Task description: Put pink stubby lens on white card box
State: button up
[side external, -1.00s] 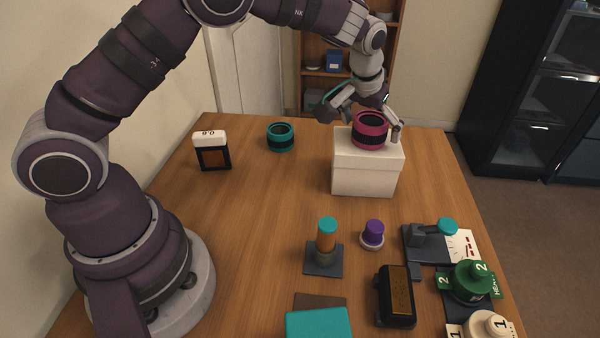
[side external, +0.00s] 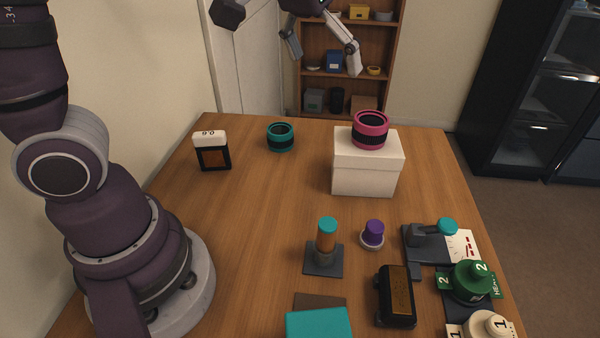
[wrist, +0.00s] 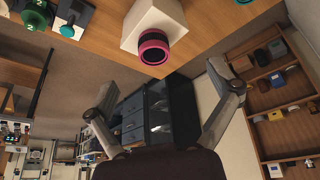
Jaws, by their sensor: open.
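The pink stubby lens (side external: 370,130) stands upright on top of the white card box (side external: 366,176), near the middle of its lid. In the wrist view the lens (wrist: 154,48) also rests on the box (wrist: 143,22). My gripper (side external: 324,56) is open and empty, raised well above the table and apart from the lens. In the wrist view its two fingers (wrist: 160,100) are spread wide with nothing between them.
A teal lens ring (side external: 281,137) and a white-and-black block marked 06 (side external: 212,151) stand at the back left. An orange-and-teal post (side external: 326,240), a purple-topped knob (side external: 373,234), a black block (side external: 396,296) and green weights (side external: 471,281) occupy the front. The table's middle left is clear.

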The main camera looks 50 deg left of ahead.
jog(key=s+f+m, duration=0.2)
jog(key=s+f, duration=0.1)
jog(key=s, duration=0.9)
jog(key=shift+s+a+f+t+h, duration=0.25)
jog(key=shift+s+a+t+h, duration=0.05)
jog(key=shift+a+t, duration=0.1)
